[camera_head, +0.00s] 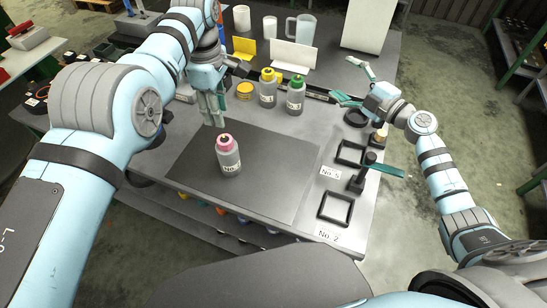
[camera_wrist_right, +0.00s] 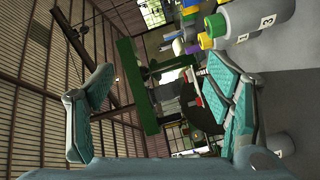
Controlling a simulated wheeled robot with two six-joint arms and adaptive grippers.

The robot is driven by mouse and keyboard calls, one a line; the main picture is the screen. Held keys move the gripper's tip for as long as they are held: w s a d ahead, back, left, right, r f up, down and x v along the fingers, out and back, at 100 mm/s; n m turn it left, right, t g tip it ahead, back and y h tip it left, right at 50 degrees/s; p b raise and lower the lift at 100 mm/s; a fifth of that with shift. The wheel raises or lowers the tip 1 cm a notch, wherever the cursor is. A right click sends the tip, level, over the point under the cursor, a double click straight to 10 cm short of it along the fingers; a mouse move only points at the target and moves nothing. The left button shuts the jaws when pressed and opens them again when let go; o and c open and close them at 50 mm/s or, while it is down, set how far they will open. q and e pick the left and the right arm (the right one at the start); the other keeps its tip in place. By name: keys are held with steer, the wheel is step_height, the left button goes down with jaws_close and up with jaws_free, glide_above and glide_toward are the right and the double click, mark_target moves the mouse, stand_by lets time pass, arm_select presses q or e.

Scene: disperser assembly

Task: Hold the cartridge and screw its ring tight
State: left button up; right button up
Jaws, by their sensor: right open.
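A grey cartridge (camera_head: 230,162) with a pink top (camera_head: 225,143) and a white "No." label stands upright on the dark mat. Its ring cannot be made out separately from the top at this size. My left gripper (camera_head: 213,121) points down just behind and above the cartridge, apart from it; whether its fingers are parted is unclear. My right gripper (camera_head: 342,82) is open and empty above the back right of the table, away from the cartridge. Its two spread teal fingers also fill the sides of the right wrist view (camera_wrist_right: 160,112).
A yellow-topped bottle (camera_head: 267,94) and a green-topped bottle (camera_head: 295,99) stand behind the mat. Black square frames (camera_head: 335,222) and a black post (camera_head: 360,178) line the right edge. A clear pitcher (camera_head: 302,27) stands at the back. The mat (camera_head: 275,155) is otherwise clear.

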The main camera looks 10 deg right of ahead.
steer(key=s+a+f+m+g+y, duration=0.1)
steer(key=s+a+f+g+y, duration=0.15)
steer(key=a, duration=0.45)
steer(key=s+a+f+m+g+y, duration=0.1)
steer(key=s+a+f+m+g, duration=0.15)
steer(key=a, duration=0.35)
steer(key=m+g, duration=0.3)
steer(key=m, duration=0.1)
glide_toward(229, 157)
steer(key=d+f, duration=0.2)
steer(key=d, duration=0.1)
steer(key=x, duration=1.5)
steer(key=shift+w+d, duration=0.1)
steer(key=shift+d, duration=0.1)
steer(key=shift+d+y, duration=0.1)
steer(key=shift+y, duration=0.15)
steer(key=shift+c, duration=0.6)
steer(key=c, duration=1.6)
